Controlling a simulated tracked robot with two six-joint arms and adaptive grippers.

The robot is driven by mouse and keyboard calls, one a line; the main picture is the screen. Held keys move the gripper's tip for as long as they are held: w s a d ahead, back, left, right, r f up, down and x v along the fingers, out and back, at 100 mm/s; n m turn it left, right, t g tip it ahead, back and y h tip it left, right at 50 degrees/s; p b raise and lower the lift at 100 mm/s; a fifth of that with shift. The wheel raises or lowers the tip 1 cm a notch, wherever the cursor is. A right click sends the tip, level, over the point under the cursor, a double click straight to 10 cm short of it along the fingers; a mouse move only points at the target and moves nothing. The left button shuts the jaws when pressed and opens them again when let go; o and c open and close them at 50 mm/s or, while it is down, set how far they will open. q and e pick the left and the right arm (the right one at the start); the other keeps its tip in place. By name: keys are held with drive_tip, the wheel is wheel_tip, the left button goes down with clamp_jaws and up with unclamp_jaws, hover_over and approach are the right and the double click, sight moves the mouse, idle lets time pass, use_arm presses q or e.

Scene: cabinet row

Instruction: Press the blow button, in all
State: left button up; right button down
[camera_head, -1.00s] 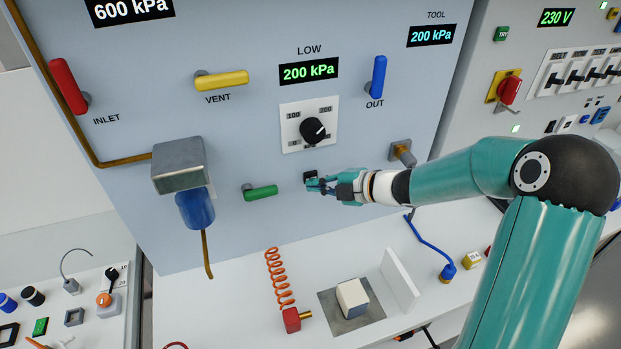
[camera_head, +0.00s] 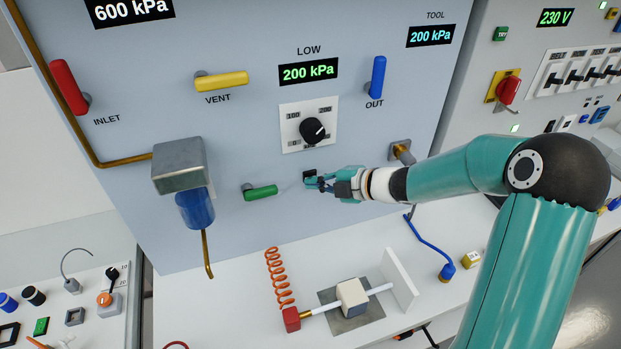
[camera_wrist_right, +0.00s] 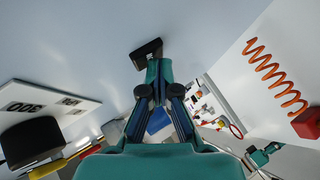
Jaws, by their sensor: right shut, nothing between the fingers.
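The blow button (camera_head: 310,175) is a small black button on the light blue panel below the dial, partly hidden by my right gripper. My right gripper (camera_head: 312,183) is shut and empty, with its fingertips at the button. In the right wrist view the black button (camera_wrist_right: 146,50) lies at the closed fingertips (camera_wrist_right: 158,70); they look in contact with it. A red air nozzle (camera_head: 291,319) with a brass tip lies on the bench. A white jet runs from it past the pale block (camera_head: 352,297) to the upright white plate (camera_head: 399,279). My left gripper does not show in the head view.
A green lever (camera_head: 262,192) is left of the button, the black dial (camera_head: 314,130) above it. A metal fitting (camera_head: 401,151) sticks out behind my right wrist. The LOW display (camera_head: 309,72) and TOOL display (camera_head: 431,36) both read 200 kPa.

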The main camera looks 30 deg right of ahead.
drive_tip(key=shift+s, duration=0.1)
drive_tip(key=shift+s+a, duration=0.15)
drive_tip(key=shift+s, duration=0.55)
drive_tip(key=shift+b, duration=0.3)
drive_tip(key=s, duration=0.2)
drive_tip(key=s+a+b, duration=0.1)
drive_tip(key=s, duration=0.2)
drive_tip(key=shift+a, duration=0.1)
drive_tip(key=shift+w, duration=0.1)
idle(0.4)
